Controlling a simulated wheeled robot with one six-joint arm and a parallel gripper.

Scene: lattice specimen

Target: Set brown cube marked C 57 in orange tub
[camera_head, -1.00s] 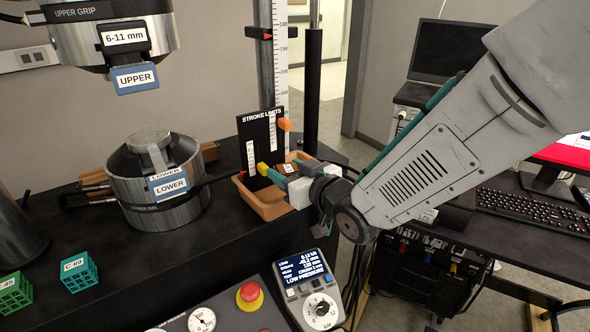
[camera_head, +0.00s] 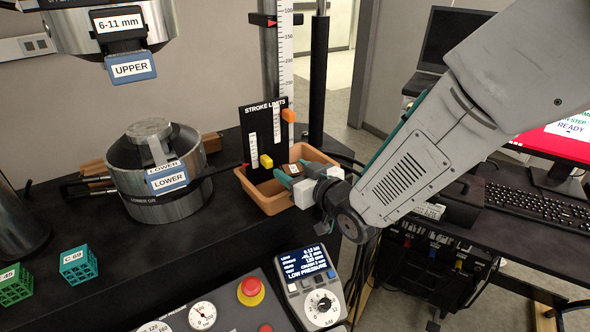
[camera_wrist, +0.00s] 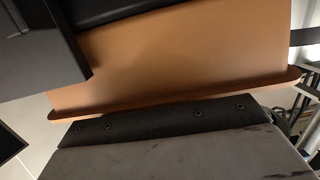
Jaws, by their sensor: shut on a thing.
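The brown cube (camera_head: 292,170) has a pale label whose marking is too small to read. My gripper (camera_head: 291,172), with teal fingers, is shut on it. The cube is over the orange tub (camera_head: 264,200), seen against its inside; I cannot tell whether it touches the floor. The tub stands on the dark bench, and my gripper reaches in from the right across its right rim. In the wrist view a wide tan wall with a rim, likely the tub (camera_wrist: 185,65), fills the middle. The cube and fingertips are not clear there.
A black stroke limits panel (camera_head: 265,140) with yellow and orange sliders stands at the tub's back left. The steel lower grip (camera_head: 155,190) is farther left. A teal cube C 69 (camera_head: 78,265) and a green cube (camera_head: 14,285) sit front left. A control box (camera_head: 310,290) is in front.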

